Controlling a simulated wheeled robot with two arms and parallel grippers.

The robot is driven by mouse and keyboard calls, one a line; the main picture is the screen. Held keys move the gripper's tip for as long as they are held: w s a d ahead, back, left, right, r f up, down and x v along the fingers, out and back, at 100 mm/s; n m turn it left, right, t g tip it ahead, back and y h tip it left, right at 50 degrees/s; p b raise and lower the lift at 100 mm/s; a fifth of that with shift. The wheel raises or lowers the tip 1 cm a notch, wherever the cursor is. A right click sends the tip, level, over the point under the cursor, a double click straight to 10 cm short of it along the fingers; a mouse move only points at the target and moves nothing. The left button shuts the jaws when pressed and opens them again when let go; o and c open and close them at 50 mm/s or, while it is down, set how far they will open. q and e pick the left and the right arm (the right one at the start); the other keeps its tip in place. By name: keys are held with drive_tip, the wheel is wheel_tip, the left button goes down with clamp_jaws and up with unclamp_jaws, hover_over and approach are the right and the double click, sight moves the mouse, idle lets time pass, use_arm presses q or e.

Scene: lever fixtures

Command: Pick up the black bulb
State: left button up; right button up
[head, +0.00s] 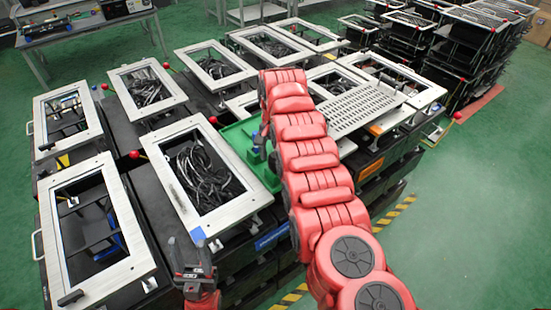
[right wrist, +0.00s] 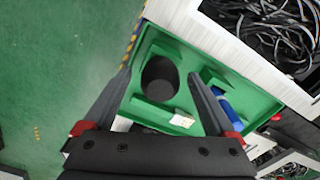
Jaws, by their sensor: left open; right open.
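In the right wrist view, a black rounded shape (right wrist: 160,82) lies in a compartment of the green tray (right wrist: 262,98). I take it for the black bulb, but it is too dark to make out its detail. My right gripper (right wrist: 160,74) is open, with one finger on each side of this shape in the picture. I cannot tell whether the fingers touch it. In the head view the tray (head: 232,136) shows in part beside my red right arm, which hides the right gripper and the bulb. My left gripper (head: 190,250) is open and empty at the lower middle.
A blue part (right wrist: 226,103) and a small white piece (right wrist: 182,120) are in the tray. Framed fixtures stand around it, one with black cables (head: 203,175). Red lever knobs (head: 134,154) stick up between frames. Green floor (head: 470,200) is clear at right.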

drive_tip(key=shift+f, duration=0.8)
drive_tip(key=c, duration=1.4)
